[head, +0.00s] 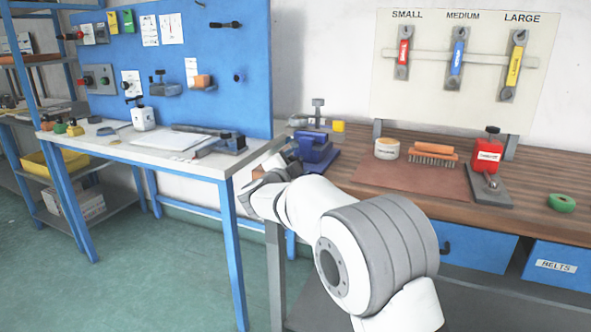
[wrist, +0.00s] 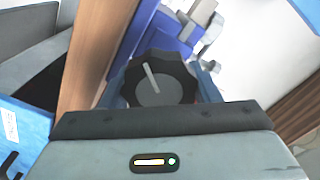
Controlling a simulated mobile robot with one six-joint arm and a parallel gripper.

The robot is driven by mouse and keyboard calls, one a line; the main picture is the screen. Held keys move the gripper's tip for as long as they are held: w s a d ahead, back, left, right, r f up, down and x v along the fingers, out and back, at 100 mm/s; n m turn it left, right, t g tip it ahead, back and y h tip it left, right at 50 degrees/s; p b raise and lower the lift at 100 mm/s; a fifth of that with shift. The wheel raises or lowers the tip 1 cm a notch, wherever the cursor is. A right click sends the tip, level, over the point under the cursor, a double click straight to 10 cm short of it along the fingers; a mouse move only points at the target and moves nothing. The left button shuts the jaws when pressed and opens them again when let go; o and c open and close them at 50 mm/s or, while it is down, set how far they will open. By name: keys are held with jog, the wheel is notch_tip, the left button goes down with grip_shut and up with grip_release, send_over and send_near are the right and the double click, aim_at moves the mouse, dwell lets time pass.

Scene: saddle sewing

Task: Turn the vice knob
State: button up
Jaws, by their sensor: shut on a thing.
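The blue vice (head: 316,148) stands at the left end of the wooden workbench in the head view. Its blue body (wrist: 168,40) also shows in the wrist view. The black vice knob (wrist: 158,84), with a pale pointer line tilted up and left, is in the middle of the wrist view. My gripper (wrist: 160,100) is at the knob and shut on it; its fingers show as blue-grey pieces at either side. In the head view my white arm reaches to the front of the vice and hides the knob.
The wooden workbench (head: 535,180) holds a tin (head: 387,148), a brush (head: 433,155), a red bottle (head: 487,152) and a green roll (head: 562,203) to the right of the vice. A white-topped blue bench (head: 110,140) stands to the left. A wall board (head: 460,70) holds three coloured handles.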

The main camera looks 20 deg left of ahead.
jog(key=shift+d+f+m+b, duration=0.1)
jog(key=shift+f+m+b, duration=0.1)
jog(key=shift+m+b, duration=1.05)
jog(key=shift+m+p, duration=0.3)
jog(key=shift+m, duration=0.35)
jog(key=o, duration=1)
jog(key=shift+s, duration=0.1)
